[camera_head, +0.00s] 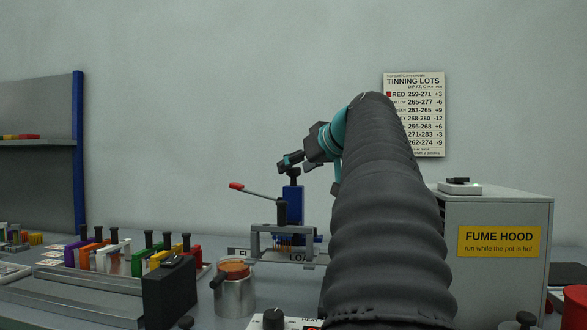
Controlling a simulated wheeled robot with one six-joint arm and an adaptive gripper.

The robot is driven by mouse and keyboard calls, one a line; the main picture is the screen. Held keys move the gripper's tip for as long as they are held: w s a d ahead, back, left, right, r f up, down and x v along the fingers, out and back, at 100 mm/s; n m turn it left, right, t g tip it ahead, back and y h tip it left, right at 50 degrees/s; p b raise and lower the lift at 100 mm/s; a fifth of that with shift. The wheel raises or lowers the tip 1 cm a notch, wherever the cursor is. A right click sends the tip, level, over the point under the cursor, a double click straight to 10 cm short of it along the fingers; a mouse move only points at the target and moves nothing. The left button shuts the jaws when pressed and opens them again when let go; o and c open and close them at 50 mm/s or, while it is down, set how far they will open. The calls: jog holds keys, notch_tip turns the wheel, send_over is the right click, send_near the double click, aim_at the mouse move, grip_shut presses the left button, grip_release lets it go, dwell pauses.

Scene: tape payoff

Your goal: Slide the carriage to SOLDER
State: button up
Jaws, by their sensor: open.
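A blue upright block (293,203) with a black knob (293,176) on top stands at a grey frame (266,231); it looks like the carriage. A red-tipped lever (237,186) reaches left from the black post beside it. Labels starting "FL" (243,252) and "LOA" (299,257) show at the frame's base; both are partly covered. No SOLDER label is readable. My gripper (297,164) is open, just above and around the top of the black knob. I cannot tell whether it touches it. My arm hides what lies to the right of the frame.
A pot with an orange-brown top (235,289) stands in front of the frame. A dark box (169,292) and a rack of coloured, black-handled pieces (128,257) are at left. The fume hood (499,263) is at right. A tinning lots chart (428,101) hangs behind.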

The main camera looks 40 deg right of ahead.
jog(key=shift+x, duration=1)
grip_shut()
